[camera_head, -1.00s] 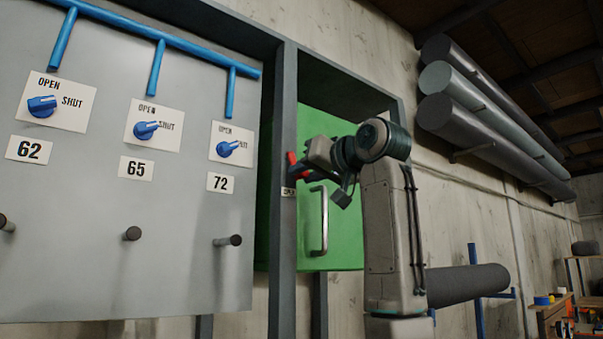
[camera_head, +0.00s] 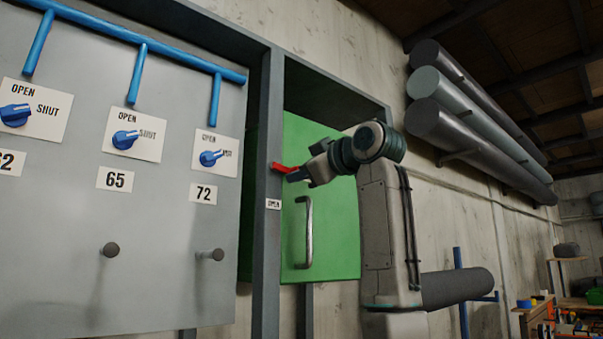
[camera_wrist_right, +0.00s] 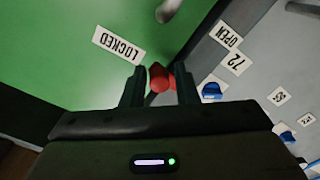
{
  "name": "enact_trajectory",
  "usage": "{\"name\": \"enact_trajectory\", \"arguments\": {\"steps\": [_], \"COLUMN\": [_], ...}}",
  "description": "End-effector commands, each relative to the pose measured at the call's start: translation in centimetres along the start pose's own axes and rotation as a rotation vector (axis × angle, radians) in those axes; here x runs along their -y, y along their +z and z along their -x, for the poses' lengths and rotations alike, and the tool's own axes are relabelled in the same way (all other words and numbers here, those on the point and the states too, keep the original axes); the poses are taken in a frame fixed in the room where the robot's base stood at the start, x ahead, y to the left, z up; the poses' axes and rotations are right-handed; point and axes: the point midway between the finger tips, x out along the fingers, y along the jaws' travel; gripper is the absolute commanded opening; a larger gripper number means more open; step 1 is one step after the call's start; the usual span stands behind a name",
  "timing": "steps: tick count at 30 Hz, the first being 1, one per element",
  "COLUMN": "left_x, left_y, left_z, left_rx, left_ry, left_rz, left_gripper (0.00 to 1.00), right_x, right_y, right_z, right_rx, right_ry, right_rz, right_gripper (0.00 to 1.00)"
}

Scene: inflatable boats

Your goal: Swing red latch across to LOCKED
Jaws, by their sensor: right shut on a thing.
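The red latch (camera_head: 283,168) is on the grey post beside the green door (camera_head: 330,215). In the head view it points right, close to level, from the post toward the door. My right gripper (camera_head: 296,174) is shut on the latch's free end. In the right wrist view, the latch's red end (camera_wrist_right: 160,78) sits between the two dark fingers. An OPEN label (camera_head: 273,204) is on the post below the latch. A LOCKED label (camera_wrist_right: 119,46) is on the green door in the wrist view; the head view does not show it. My left gripper is out of view.
A metal handle (camera_head: 308,232) stands out from the green door just below my right gripper. Left of the post is a grey panel (camera_head: 150,215) with blue knobs and protruding pegs. Large pipes (camera_head: 470,110) hang on the wall at right.

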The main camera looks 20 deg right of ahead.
Motion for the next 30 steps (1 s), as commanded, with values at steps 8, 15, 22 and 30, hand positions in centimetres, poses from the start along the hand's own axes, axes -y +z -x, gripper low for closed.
{"name": "enact_trajectory", "arguments": {"steps": [8,15,22,30], "left_x": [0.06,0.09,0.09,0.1], "left_y": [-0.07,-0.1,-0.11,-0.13], "left_z": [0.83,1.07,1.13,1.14], "left_rx": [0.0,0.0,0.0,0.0], "left_ry": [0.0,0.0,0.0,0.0], "left_rz": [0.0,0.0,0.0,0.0], "left_gripper": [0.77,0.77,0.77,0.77], "right_x": [-0.59,-0.73,-0.79,-0.83], "right_y": [-0.8,-1.01,-1.14,-1.24], "right_z": [0.09,0.09,0.13,0.19], "right_rx": [-0.004,-0.005,-0.007,-0.009], "right_ry": [0.001,0.002,0.003,0.005], "right_rz": [0.169,0.243,0.262,0.263], "right_gripper": [0.04,0.02,0.01,0.01]}}
